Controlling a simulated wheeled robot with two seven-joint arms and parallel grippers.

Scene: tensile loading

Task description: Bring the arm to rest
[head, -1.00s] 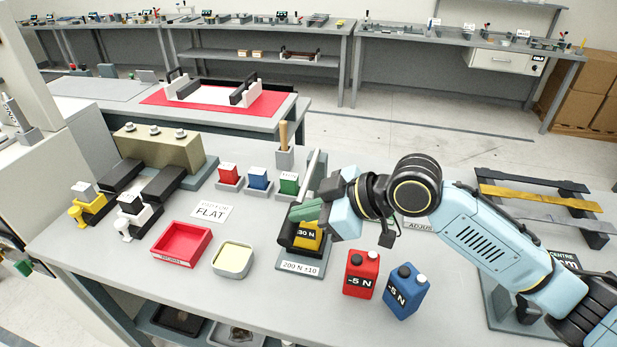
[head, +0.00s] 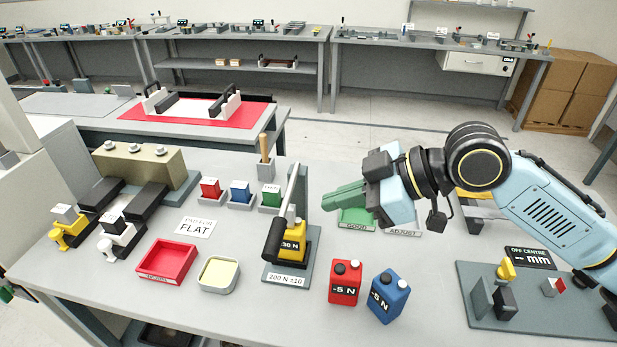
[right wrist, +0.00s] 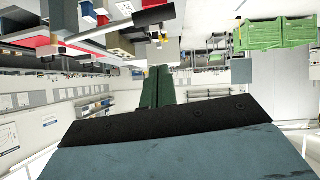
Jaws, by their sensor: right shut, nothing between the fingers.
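My right arm reaches in from the right in the head view. Its gripper (head: 345,200) has green fingers, shut and empty, pointing left above the table. The fingers also show in the right wrist view (right wrist: 158,88), side by side and together. The gripper is to the right of a grey stand with a black-handled lever (head: 287,215) and a yellow 30 N block (head: 291,243), apart from it. A green GOOD tray (head: 357,222) and an ADJUST tray (head: 403,230) lie below and behind the gripper, partly hidden. My left gripper is not in view.
A red -5 N can (head: 344,284) and a blue -5 N can (head: 388,297) stand in front of the gripper. A red tray (head: 166,262) and a cream-filled dish (head: 219,273) lie left. A gauge plate (head: 530,310) is at right. A red mat (head: 200,118) lies behind.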

